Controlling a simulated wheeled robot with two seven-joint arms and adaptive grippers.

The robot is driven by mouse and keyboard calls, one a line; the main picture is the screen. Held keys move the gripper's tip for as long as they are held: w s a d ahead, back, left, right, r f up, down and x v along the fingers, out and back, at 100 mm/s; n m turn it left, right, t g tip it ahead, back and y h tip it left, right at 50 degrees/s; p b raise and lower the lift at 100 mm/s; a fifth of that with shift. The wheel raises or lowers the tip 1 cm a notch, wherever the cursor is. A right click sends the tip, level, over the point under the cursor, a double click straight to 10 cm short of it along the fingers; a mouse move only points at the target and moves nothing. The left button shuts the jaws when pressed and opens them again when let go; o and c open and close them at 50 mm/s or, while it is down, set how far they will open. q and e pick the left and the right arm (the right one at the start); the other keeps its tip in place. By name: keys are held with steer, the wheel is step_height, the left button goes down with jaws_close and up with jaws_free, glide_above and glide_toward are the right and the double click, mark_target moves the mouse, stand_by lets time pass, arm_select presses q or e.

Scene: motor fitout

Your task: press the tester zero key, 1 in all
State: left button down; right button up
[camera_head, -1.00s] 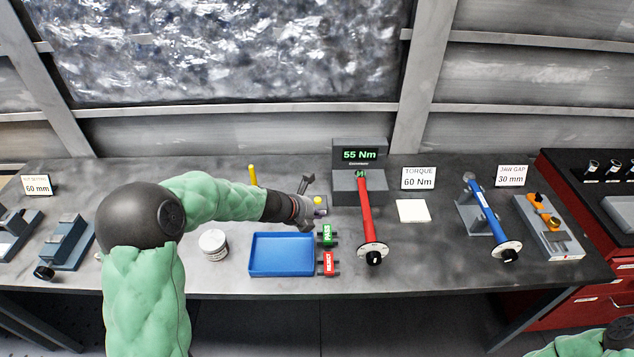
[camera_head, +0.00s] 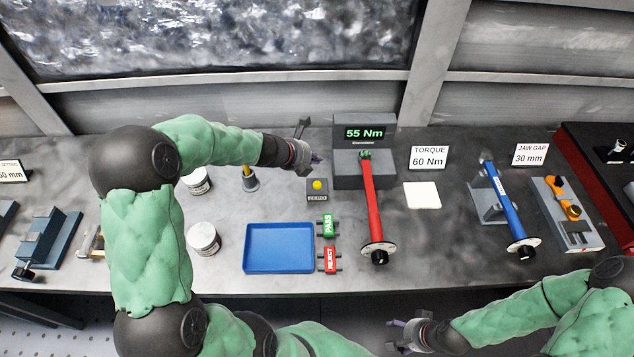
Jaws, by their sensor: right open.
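The zero key is a yellow round button (camera_head: 317,184) on a small dark box (camera_head: 317,197) marked ZERO, on the bench left of the torque tester (camera_head: 362,182). The tester display reads 55 Nm. My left gripper (camera_head: 316,159) shows just above the key in the picture, apart from it; its fingers are small and dark, and I cannot tell whether they are open. My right gripper (camera_head: 394,337) is open and empty at the bottom, in front of the bench edge.
A red torque wrench (camera_head: 371,205) lies from the tester toward the front. A blue tray (camera_head: 280,247), green PASS tag (camera_head: 328,225) and red REJECT tag (camera_head: 330,260) lie in front of the key. A blue wrench (camera_head: 508,208) rests at right. White jars (camera_head: 204,238) stand left.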

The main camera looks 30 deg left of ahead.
arm_select(q)
steer(key=b, duration=0.8)
glide_above(315, 185)
steer(key=shift+f, duration=3.65)
steer(key=shift+a+f+b, duration=0.1)
steer(key=shift+f+b, duration=0.3)
steer(key=shift+f, duration=0.4)
steer(key=shift+f, duration=0.1)
steer(key=shift+f, duration=0.3)
steer(key=shift+f+b, duration=0.5)
steer(key=shift+b, duration=0.15)
steer(key=shift+r, duration=0.1)
steer(key=shift+r+p, duration=0.85)
steer(key=shift+p, duration=0.15)
